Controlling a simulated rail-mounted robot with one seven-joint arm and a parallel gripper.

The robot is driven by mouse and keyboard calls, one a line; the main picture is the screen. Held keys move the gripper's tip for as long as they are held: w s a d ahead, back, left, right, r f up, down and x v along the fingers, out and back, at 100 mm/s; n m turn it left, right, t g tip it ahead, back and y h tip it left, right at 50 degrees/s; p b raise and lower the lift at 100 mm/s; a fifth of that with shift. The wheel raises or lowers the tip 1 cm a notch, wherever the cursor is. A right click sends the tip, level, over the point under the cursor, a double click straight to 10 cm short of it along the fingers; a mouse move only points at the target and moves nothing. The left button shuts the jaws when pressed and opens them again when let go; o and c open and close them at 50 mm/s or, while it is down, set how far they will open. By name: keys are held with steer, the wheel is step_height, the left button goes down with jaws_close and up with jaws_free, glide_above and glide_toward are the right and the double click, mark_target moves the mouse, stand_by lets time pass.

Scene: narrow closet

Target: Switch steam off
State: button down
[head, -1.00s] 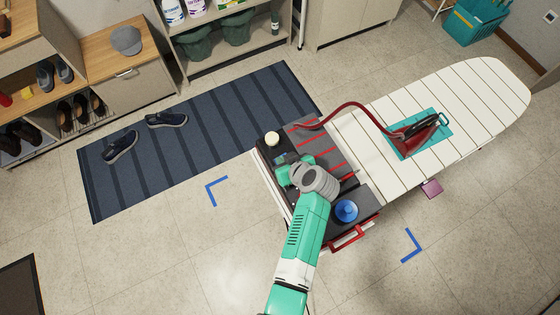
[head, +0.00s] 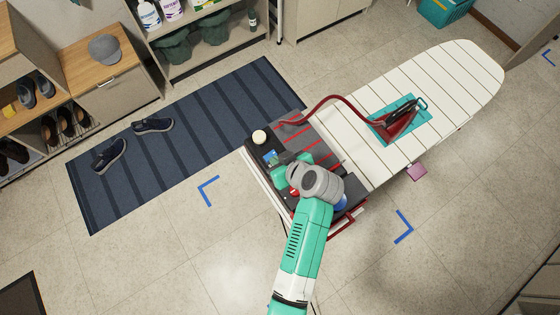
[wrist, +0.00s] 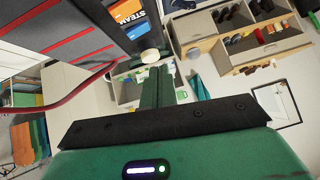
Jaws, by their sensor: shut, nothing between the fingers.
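The steam station (head: 312,139) is a dark box with red stripes at the near end of the ironing board. In the wrist view, an orange label reading "STEAM" (wrist: 125,10) and a blue label (wrist: 138,28) show on its dark panel. A round cream knob (head: 259,137) sits at the station's far-left corner. It also shows in the wrist view (wrist: 150,55), just beyond my fingertips; I cannot tell whether they touch it. My gripper (wrist: 157,72) is shut and empty. In the head view my wrist hangs over the station and hides part of its top.
A red iron (head: 402,122) rests on a teal mat on the white ironing board (head: 455,85), joined to the station by a red hose (head: 335,97). A blue cap (head: 341,203) is partly behind my arm. A striped rug (head: 185,135) with shoes lies left; floor nearby is clear.

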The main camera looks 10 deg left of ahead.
steer(key=shift+s+a+v, duration=0.1)
steer(key=shift+s+v, duration=0.05)
steer(key=shift+v, duration=0.6)
steer(key=shift+s+a+v, duration=0.1)
steer(key=shift+s+v, duration=0.05)
steer(key=shift+v, duration=0.6)
steer(key=w+d+r+m+t+h+p, duration=0.1)
steer(key=w+r+t+p, duration=0.15)
steer(key=r, duration=1.05)
steer(key=w+d+r+m+t+h+p, duration=0.1)
steer(key=w+d+r+t+p, duration=0.2)
steer(key=r, duration=1.1)
steer(key=w+r+m+t+h+p, duration=0.1)
steer(key=w+r+m+t, duration=0.3)
steer(key=r, duration=0.9)
steer(key=s+r+m+t+h+p, duration=0.1)
steer(key=s+r+t, duration=0.2)
steer(key=r, duration=0.8)
steer(key=s+d+r+t+h+p, duration=0.1)
steer(key=s+r+t+p, duration=0.1)
steer(key=s+r, duration=0.5)
steer(key=s+d+r+m+t+h+p, duration=0.1)
steer(key=s+r+t, duration=0.4)
steer(key=r, duration=1)
steer(key=shift+s+d+m+h+p, duration=0.15)
steer(key=shift+s+m+h+p, duration=0.2)
steer(key=shift+s+p, duration=0.2)
